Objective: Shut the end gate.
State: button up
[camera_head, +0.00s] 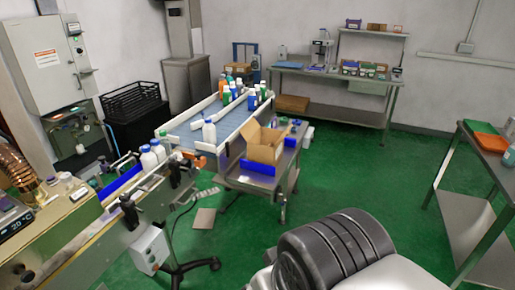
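A conveyor with a blue belt (188,138) and white side rails (238,123) stands left of centre. A small orange part (199,161) sits at the near end of this belt. I cannot tell which part is the end gate, or whether it is open or shut. A white bottle (209,133) stands on the belt near that end, and several coloured bottles stand at its far end. My gripper is not in view; only a dark ribbed part and a pale part of my body show at the bottom right.
A cream machine (85,238) with white bottles (149,160) stands at the left. A metal cart with an open cardboard box (265,144) is right of the belt. A steel bench (328,78) is at the back, another table (478,165) at the right. Green floor (355,165) between is clear.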

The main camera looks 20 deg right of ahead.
aim_at(200, 161)
jog(key=i+j+u, duration=0.2)
jog(key=i, duration=1)
jog(key=l, duration=0.1)
